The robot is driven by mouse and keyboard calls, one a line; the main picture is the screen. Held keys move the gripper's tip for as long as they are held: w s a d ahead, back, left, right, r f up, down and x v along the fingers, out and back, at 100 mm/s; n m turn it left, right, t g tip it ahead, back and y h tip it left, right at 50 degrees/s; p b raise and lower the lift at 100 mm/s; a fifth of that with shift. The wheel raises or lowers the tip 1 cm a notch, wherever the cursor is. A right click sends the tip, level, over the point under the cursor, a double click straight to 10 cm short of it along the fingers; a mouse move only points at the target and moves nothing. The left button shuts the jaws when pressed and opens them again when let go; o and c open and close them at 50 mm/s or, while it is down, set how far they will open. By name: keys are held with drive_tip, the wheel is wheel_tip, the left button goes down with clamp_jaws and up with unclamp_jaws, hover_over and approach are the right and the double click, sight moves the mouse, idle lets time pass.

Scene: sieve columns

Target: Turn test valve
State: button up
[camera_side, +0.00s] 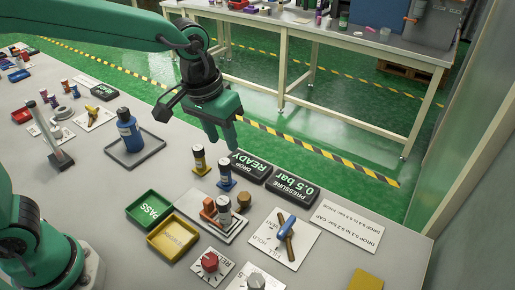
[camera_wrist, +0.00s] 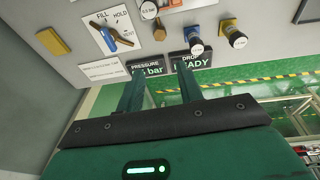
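The test valve is a blue handle (camera_side: 287,225) with a brown bar, on a white plate (camera_side: 269,237) at the front right in the side view. In the wrist view the handle (camera_wrist: 119,38) lies at the upper left, by the printed words FILL and HOLD. My gripper (camera_side: 221,139) hangs beyond the valve, near the table's far edge. In the wrist view its two fingers (camera_wrist: 160,72) are spread apart with nothing between them. The pressure display (camera_side: 291,187) reads 0.5 bar. The drop display (camera_side: 247,166) reads READY.
Two small columns (camera_side: 199,161) (camera_side: 226,172) stand near the displays. Another column (camera_side: 224,208) stands at an orange clamp (camera_side: 208,209). Green (camera_side: 149,208) and yellow (camera_side: 172,237) trays, a red knob (camera_side: 209,262) and a grey knob (camera_side: 256,282) are nearby. A printed card (camera_side: 345,228) lies right.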

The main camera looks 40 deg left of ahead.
drive_tip(key=w+d+f+g, duration=0.1)
drive_tip(key=w+d+f, duration=0.1)
drive_tip(key=d+f, duration=0.45)
drive_tip(key=g, duration=0.1)
hover_over(287, 225)
drive_tip(key=shift+y, duration=0.4)
wheel_tip(287, 225, down, 4)
drive_tip(key=shift+f, duration=0.2)
drive_tip(key=shift+f, duration=3.9)
drive_tip(key=shift+c, duration=0.3)
clamp_jaws()
